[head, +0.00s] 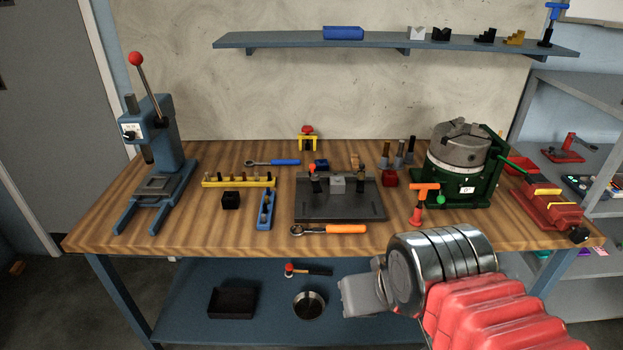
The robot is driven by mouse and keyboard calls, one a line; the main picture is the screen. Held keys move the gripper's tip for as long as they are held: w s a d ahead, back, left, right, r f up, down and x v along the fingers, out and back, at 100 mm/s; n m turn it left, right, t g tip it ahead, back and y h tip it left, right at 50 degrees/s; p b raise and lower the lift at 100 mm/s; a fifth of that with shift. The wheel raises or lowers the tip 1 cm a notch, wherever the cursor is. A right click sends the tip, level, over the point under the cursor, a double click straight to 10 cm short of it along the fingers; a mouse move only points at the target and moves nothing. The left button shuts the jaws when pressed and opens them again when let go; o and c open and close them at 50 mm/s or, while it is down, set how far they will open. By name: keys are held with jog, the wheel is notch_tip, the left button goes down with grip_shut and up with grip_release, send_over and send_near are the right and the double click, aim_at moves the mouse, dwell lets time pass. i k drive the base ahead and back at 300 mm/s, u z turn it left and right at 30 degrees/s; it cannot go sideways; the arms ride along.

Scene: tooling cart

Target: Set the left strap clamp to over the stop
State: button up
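A dark fixture plate (345,209) lies on the wooden bench near its front middle. The left strap clamp (315,183) is a small dark upright piece with an orange-red top, standing at the plate's back left. A light grey block (337,185) sits just right of it. Another dark upright clamp (359,182) stands right of the block. I cannot make out the stop or which way the left strap points.
An orange-handled ratchet (330,229) lies along the plate's front edge. A blue level-like tool (266,210) and a yellow rack (238,181) lie to the left. An orange-topped tool (421,205) and a green-based chuck (458,170) stand to the right. An arbor press (158,160) stands far left.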

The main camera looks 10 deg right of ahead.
aim_at(317, 186)
jog(key=u, duration=0.05)
jog(key=i, duration=0.95)
jog(key=z, duration=0.1)
